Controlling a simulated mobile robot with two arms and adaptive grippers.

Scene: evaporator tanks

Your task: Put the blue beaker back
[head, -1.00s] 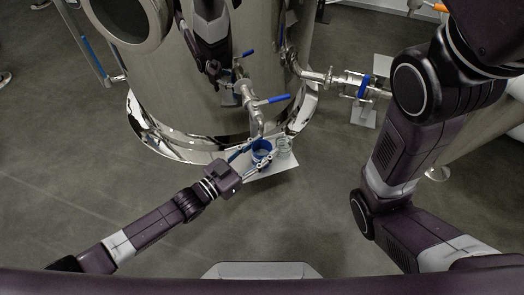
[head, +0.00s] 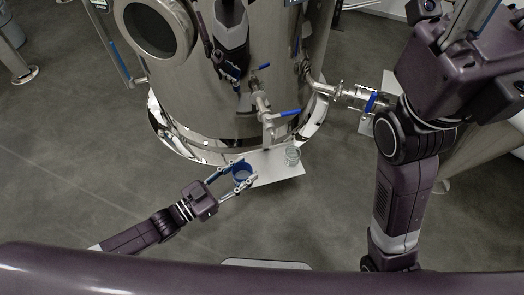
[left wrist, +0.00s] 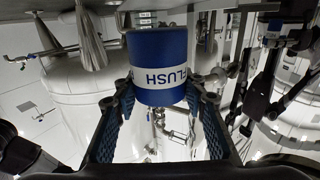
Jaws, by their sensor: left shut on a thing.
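The blue beaker (head: 243,174) is between the fingers of my left gripper (head: 236,178), which is shut on it. In the head view it is at the left end of a white plate (head: 277,172); I cannot tell its height above the plate. In the left wrist view the blue beaker (left wrist: 158,55) fills the upper middle, with the word FLUSH upside down in the picture, and the fingers of the left gripper (left wrist: 160,92) lie on both sides of it. My right arm shows at the right, but its gripper is not in view.
A clear glass beaker (head: 292,156) stands on the white plate, right of the blue one. A large steel tank (head: 220,100) rises behind, with a valve pipe and blue handle (head: 285,113) above the plate. Open grey floor (head: 90,180) lies to the left.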

